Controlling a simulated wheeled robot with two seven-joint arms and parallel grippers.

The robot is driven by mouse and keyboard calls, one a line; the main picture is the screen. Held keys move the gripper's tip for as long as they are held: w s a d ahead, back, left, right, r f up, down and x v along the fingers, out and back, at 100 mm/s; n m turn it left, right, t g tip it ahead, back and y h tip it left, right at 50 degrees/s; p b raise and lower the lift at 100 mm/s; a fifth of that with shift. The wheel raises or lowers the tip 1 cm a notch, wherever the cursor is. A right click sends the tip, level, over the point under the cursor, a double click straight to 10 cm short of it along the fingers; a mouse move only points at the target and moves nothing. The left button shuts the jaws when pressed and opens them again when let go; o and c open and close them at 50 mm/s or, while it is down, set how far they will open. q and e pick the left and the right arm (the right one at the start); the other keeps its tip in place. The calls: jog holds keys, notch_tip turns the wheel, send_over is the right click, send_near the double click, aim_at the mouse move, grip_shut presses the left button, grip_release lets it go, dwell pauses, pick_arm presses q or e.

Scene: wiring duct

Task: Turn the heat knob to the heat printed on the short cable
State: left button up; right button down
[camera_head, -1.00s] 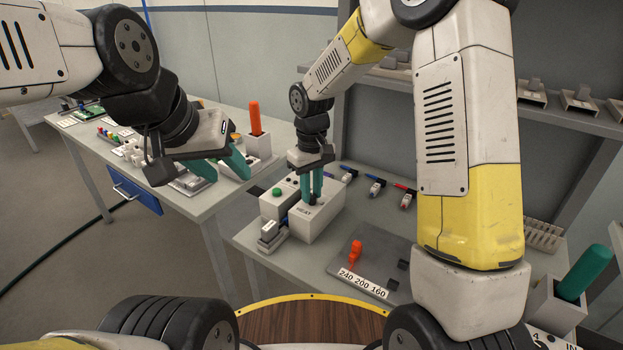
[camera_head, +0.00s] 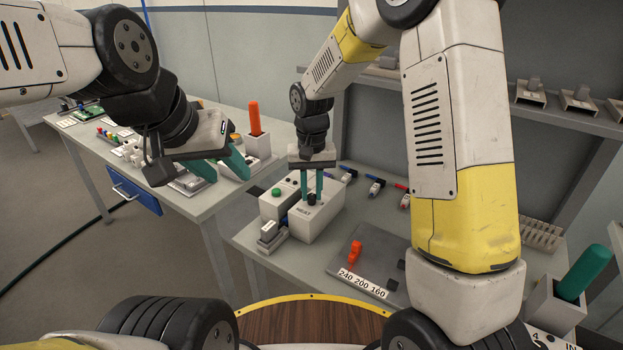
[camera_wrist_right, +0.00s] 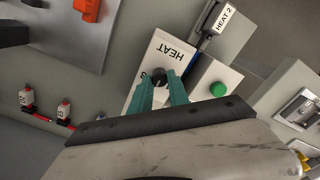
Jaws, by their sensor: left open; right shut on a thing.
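The white heat box (camera_head: 318,226) stands on the right-hand table, with "HEAT" printed on it; it also shows in the right wrist view (camera_wrist_right: 150,62). Its black heat knob (camera_wrist_right: 159,77) sits on top, and in the head view (camera_head: 311,199) it lies between my fingertips. My right gripper (camera_head: 312,194) points down with its teal fingers shut on the knob. The digits around the knob are mostly hidden. My left gripper (camera_head: 222,168) is open and empty.
A box with a green button (camera_wrist_right: 217,89) adjoins the heat box. Several cables with blue or red ends (camera_head: 375,187) lie behind. A grey plate (camera_head: 352,232) with an orange lever (camera_head: 354,252) and a "240 200 160" strip (camera_head: 362,283) is at the front right.

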aim_at(311, 195)
jog(key=shift+r, duration=0.1)
jog(key=c, duration=1.3)
grip_release()
jog(key=shift+o, duration=0.2)
notch_tip(311, 195, up, 7)
jog(key=shift+r, duration=0.35)
